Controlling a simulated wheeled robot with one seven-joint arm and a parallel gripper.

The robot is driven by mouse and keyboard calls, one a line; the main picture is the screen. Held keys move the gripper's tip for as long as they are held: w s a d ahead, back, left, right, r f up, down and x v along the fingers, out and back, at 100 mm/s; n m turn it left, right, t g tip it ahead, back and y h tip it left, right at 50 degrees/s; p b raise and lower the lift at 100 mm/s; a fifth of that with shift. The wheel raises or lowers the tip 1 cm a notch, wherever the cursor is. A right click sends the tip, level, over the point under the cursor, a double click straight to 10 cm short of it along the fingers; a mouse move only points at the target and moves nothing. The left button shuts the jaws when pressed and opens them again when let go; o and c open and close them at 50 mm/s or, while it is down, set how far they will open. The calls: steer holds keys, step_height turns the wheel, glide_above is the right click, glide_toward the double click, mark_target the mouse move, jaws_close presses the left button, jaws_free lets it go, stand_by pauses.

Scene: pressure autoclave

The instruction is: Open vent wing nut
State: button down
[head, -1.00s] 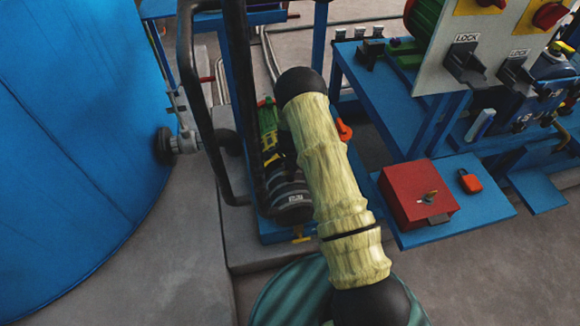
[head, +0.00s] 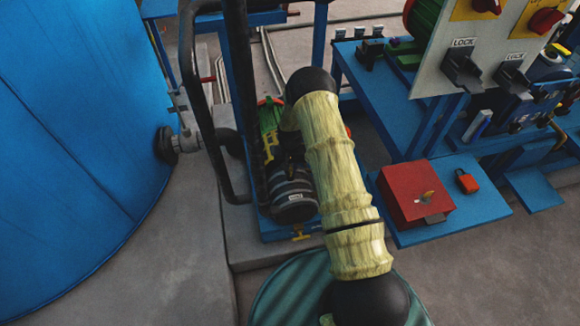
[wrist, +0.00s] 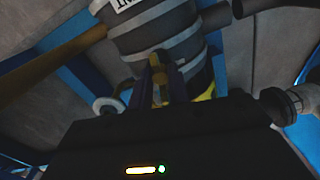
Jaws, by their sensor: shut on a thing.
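In the wrist view, the two dark fingers of my gripper (wrist: 161,85) are closed on a small yellow piece, which I take for the vent wing nut (wrist: 159,95). It sits in front of a dark banded cylinder (wrist: 160,35) with a white label. In the head view the same-looking cylinder (head: 294,200) stands left of my sleeved arm, with a small yellow fitting (head: 300,233) below it. I cannot tell whether that fitting is the nut. My gripper is hidden in the head view.
A black tubular frame (head: 205,110) stands close left of the cylinder. A large blue tank (head: 75,130) fills the left. A red box (head: 412,195) sits on a blue shelf (head: 480,212) at the right, below a panel with LOCK labels (head: 450,45).

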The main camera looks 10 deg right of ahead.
mark_target(290, 170)
steer(key=n, duration=0.3)
steer(key=shift+w+d+r+n, duration=0.1)
steer(key=shift+w+d+n, duration=0.1)
steer(key=shift+n, duration=0.1)
steer(key=shift+a+n+p, duration=0.1)
steer(key=shift+n+p, duration=0.2)
steer(key=shift+n, duration=0.7)
steer(key=shift+a, duration=0.1)
steer(key=c, duration=1.3)
jaws_free()
steer(key=shift+s, duration=0.1)
step_height(290, 170, up, 17)
steer(key=shift+r+p, duration=0.15)
steer(key=shift+p, duration=1.05)
